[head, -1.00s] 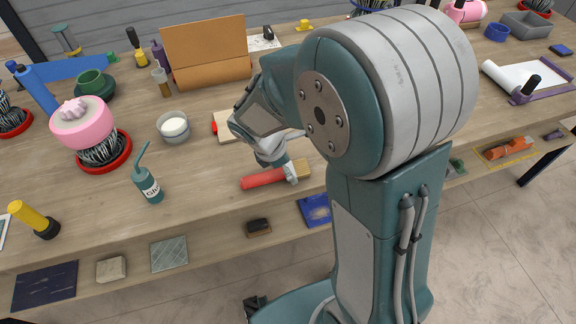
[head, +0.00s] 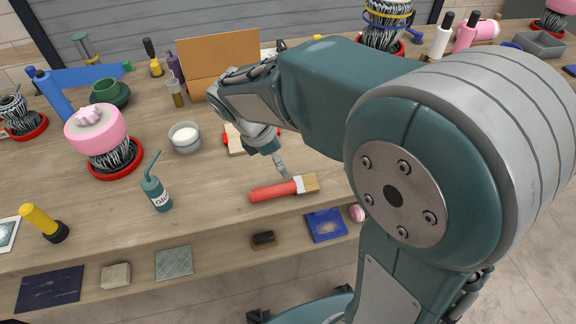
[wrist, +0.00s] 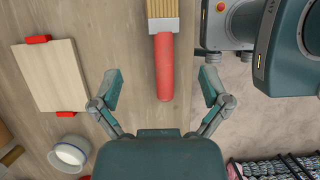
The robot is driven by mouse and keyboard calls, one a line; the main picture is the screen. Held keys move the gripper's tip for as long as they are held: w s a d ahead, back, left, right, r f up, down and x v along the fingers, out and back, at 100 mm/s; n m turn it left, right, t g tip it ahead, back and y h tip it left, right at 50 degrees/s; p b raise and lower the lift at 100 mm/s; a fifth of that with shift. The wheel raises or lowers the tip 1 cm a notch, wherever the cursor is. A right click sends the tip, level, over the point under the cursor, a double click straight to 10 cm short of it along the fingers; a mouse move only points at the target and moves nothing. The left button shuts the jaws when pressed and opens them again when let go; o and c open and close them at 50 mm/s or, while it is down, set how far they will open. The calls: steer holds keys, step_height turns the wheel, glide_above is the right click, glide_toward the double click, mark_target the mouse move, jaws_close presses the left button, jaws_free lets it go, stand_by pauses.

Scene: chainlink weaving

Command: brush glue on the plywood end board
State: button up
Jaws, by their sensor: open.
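The glue brush, with a red handle (head: 274,191) and pale bristles, lies flat on the bench near its front edge. In the wrist view the red handle (wrist: 164,68) lies between and beyond my two open fingers, with the bristles pointing away. My gripper (wrist: 160,92) is open and empty; in the head view it is above and just behind the brush, apart from it. A pale plywood board (wrist: 52,76) with red end pieces lies beside the brush; my gripper partly hides it in the head view.
A cup of white stuff (head: 185,137) stands behind the bottle. A pink-topped pot (head: 97,128) on a red dish and a yellow-black torch (head: 44,222) are further left. A tan folded panel (head: 219,53) stands at the back. A lower shelf holds small blocks.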

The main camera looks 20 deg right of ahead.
steer(key=s+d+r+m+t+y, duration=0.2)
steer(key=s+r+m, duration=0.2)
steer(key=s+m, duration=0.3)
steer(key=s+d+r+m+t+y, duration=0.2)
steer(key=s+m, duration=0.5)
steer(key=m, duration=0.4)
step_height(320, 180, up, 2)
steer(key=shift+d+t+y, duration=0.3)
steer(key=shift+t, duration=0.5)
